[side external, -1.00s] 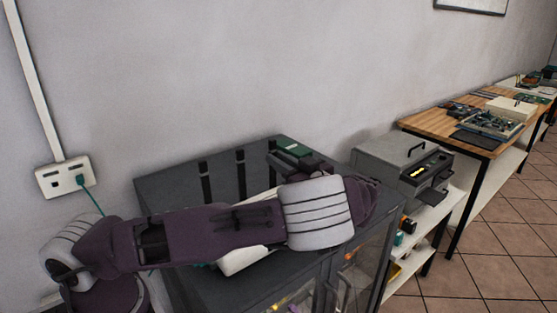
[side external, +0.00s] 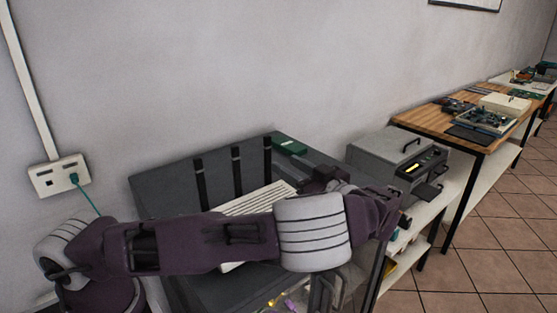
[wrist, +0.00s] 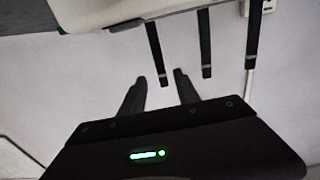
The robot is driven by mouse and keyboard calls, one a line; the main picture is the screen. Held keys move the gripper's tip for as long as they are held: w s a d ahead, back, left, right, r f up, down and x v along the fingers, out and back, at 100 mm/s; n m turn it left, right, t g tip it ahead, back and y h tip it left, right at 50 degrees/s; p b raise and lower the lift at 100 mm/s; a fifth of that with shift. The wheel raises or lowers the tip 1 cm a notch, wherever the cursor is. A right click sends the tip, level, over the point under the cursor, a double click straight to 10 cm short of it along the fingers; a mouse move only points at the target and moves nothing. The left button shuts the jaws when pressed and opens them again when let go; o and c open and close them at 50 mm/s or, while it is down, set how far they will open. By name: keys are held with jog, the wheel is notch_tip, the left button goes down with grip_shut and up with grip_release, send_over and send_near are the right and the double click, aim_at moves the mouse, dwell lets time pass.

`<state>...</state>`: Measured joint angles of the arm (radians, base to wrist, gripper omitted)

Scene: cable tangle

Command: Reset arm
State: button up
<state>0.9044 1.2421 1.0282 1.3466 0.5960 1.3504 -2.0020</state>
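In the side external view my gripper (side external: 325,178) is a small dark shape partly hidden behind my forearm, above the right part of the dark cabinet (side external: 160,192). A teal cable (side external: 88,198) is plugged into the white wall socket (side external: 60,176) and runs down behind my arm, where the rest is hidden. A white ribbed object (side external: 258,199) lies on the cabinet, partly covered by my arm.
Three black straps (side external: 237,172) stand against the cabinet's raised back panel. A green box (side external: 289,146) sits near its back right corner. A grey printer-like machine (side external: 398,165) and a wooden workbench (side external: 440,115) with electronics stand to the right.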

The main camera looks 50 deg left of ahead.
jog(key=shift+d, duration=0.65)
jog(key=s+a+h, duration=0.1)
jog(key=s+a+m+g+h, duration=0.1)
jog(key=s+h, duration=0.1)
jog(key=s+a+g+h, duration=0.1)
jog(key=a, duration=0.1)
jog(key=shift+s+f+h, duration=0.15)
jog(key=shift+f+h, duration=0.15)
jog(key=shift+f, duration=0.1)
jog(key=s+h, duration=0.1)
jog(key=s+m+h, duration=0.1)
jog(key=s+m+g+h, duration=0.1)
jog(key=shift+s+a+f, duration=0.15)
jog(key=shift+a+f, duration=0.05)
jog(key=shift+a, duration=0.1)
jog(key=s+h, duration=0.1)
jog(key=s+m+h, duration=0.1)
jog(key=s+d+m+h, duration=0.1)
jog(key=shift+s+r+h, duration=0.15)
jog(key=shift+r+h, duration=0.15)
jog(key=shift+r, duration=0.1)
jog(key=s+d+r+m+t+h, duration=0.3)
jog(key=s+d+m+t, duration=0.1)
jog(key=s, duration=0.4)
jog(key=s+d+r+m+t+h, duration=0.4)
jog(key=s+d+m, duration=0.2)
jog(key=s+m, duration=0.3)
jog(key=shift+r+t, duration=0.15)
jog(key=shift+t, duration=0.15)
jog(key=shift+c, duration=0.2)
